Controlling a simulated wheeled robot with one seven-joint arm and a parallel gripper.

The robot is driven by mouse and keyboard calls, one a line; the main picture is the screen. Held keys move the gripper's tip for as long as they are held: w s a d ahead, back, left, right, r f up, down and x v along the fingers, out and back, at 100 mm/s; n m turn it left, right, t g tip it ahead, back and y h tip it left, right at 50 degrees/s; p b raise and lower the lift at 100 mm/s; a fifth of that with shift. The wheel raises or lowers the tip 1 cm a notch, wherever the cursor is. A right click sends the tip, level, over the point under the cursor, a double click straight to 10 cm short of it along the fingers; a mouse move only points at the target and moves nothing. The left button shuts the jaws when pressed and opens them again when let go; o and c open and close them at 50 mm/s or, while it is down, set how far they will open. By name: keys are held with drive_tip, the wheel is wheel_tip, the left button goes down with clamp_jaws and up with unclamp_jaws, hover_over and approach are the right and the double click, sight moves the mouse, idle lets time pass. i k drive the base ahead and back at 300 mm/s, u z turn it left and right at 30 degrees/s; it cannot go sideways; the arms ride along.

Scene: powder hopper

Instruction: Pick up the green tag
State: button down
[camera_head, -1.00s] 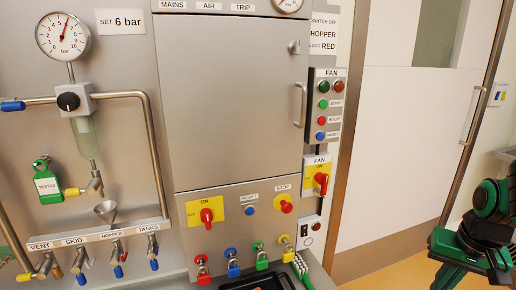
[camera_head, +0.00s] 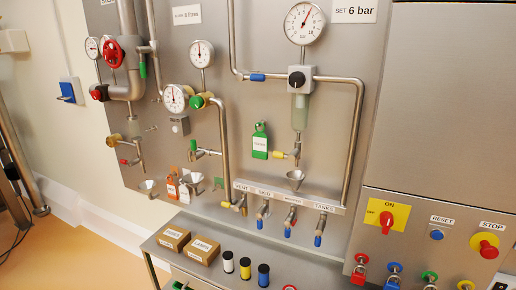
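A green tag (camera_head: 260,141) with a white label hangs on the steel panel, left of the sight glass under the "SET 6 bar" gauge. The label's small print is hard to read now. The tag hangs upright beside a yellow-handled valve (camera_head: 279,155). My gripper is not in view.
A shelf below the panel (camera_head: 222,262) holds two cardboard boxes (camera_head: 187,244) and several coloured spools (camera_head: 245,268). Pipes, gauges and a row of tank valves (camera_head: 290,221) surround the tag. Open floor (camera_head: 60,255) lies at the left.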

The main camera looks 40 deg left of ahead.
sight(260, 140)
drive_tip(key=u, duration=3.7)
drive_tip(key=i, duration=2)
